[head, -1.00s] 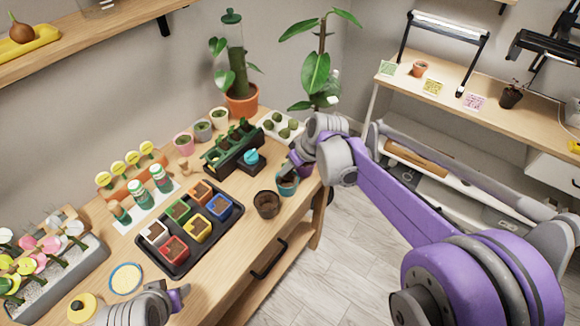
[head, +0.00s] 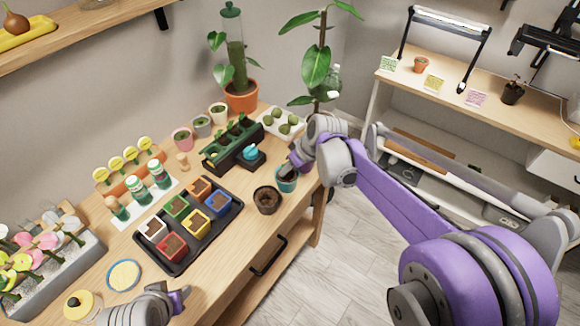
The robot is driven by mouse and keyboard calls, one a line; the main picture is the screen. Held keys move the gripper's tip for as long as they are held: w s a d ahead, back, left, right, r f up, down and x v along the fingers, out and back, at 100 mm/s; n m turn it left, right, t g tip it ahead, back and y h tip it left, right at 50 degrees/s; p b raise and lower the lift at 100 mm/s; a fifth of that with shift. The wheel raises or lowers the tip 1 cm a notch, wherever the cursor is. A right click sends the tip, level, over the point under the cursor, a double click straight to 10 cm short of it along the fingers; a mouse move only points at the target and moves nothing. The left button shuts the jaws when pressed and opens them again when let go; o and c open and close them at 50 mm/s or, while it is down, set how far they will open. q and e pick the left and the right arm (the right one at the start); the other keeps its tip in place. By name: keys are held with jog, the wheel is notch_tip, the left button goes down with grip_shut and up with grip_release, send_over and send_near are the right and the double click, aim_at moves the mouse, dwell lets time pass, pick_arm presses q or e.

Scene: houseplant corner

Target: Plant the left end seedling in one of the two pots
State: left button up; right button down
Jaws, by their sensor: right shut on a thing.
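The dark green seedling tray (head: 222,158) stands at the back of the table, with small green seedlings (head: 240,126) in a row. A brown pot (head: 267,201) and a teal pot (head: 286,183) stand near the table's front right edge. My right gripper (head: 287,170) points down at the teal pot's mouth. It is shut on a seedling, which is mostly hidden by the fingers and the pot rim. I cannot tell how deep it sits. My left gripper (head: 181,298) is low over the table's front, away from the pots; its jaws are too small to read.
A black tray of coloured square pots (head: 188,232) lies left of the two pots. A blue-topped item (head: 250,153) is beside the seedling tray.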

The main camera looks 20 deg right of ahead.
dwell(0.4)
jog(key=shift+c, duration=0.2)
grip_release()
dwell(0.3)
jog(key=shift+r+p, duration=1.8)
jog(key=shift+r, duration=1.75)
pick_arm(q)
jog(key=shift+t, duration=0.3)
jog(key=r, duration=0.1)
jog(key=w+r, duration=0.1)
jog(key=r, duration=0.1)
jog(key=w+r, duration=0.1)
jog(key=r, duration=0.1)
jog(key=shift+w, duration=0.15)
pick_arm(e)
jog(key=shift+s, duration=0.15)
